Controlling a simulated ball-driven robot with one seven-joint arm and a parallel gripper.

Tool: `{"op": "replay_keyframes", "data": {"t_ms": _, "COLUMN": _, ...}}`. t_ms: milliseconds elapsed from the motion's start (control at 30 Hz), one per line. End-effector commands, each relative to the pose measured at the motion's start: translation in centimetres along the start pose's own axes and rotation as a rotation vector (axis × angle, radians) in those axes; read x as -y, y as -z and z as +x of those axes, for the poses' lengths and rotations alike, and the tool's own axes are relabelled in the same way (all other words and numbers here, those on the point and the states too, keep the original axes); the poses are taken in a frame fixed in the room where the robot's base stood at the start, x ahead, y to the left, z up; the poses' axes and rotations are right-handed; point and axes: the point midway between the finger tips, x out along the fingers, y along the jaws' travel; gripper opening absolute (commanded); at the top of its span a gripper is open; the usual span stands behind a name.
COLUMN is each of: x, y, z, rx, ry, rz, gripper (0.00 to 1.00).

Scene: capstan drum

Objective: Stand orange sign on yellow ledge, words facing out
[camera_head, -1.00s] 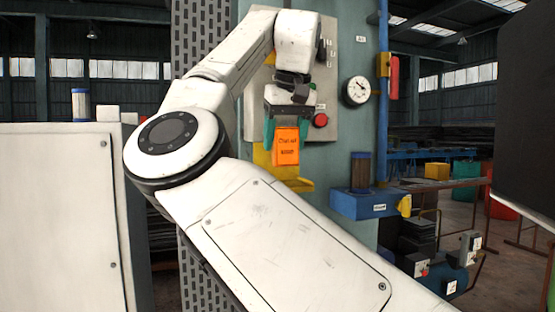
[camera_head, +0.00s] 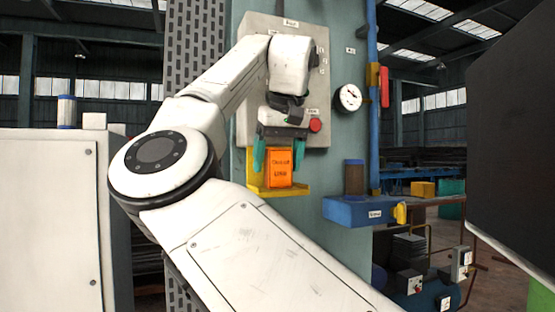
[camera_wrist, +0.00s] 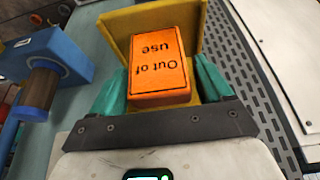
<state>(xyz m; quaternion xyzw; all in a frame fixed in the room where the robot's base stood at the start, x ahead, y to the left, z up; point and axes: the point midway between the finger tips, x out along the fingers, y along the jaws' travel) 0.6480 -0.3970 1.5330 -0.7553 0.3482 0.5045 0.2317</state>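The orange sign (camera_head: 279,168), a thick block with dark lettering, stands upright on the yellow ledge (camera_head: 270,191). Its lettered face is toward the head camera, away from the panel. In the wrist view the sign (camera_wrist: 160,68) reads "Out of use", upside down in the picture, with the yellow ledge (camera_wrist: 190,22) around and behind it. My gripper (camera_head: 279,154) is above the ledge, its teal fingers either side of the sign. The fingers are spread; a narrow gap shows on the sign's right in the wrist view (camera_wrist: 164,92). Contact on the left is unclear.
A grey panel with a red button (camera_head: 315,125) is behind my gripper. A gauge (camera_head: 348,97) and a blue shelf (camera_head: 358,211) holding a brown cylinder (camera_head: 354,177) are to the right. A perforated column (camera_wrist: 262,75) is beside the ledge.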

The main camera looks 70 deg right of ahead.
Motion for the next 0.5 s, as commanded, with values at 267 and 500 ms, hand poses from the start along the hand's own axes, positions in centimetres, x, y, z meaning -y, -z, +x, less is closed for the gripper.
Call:
{"op": "replay_keyframes", "data": {"t_ms": 267, "x": 0.0, "y": 0.0, "z": 0.0, "rx": 0.0, "ry": 0.0, "rz": 0.0, "gripper": 0.89}}
{"op": "replay_keyframes", "data": {"t_ms": 500, "x": 0.0, "y": 0.3, "z": -1.4, "rx": -0.002, "ry": 0.001, "rz": 0.0, "gripper": 0.89}}
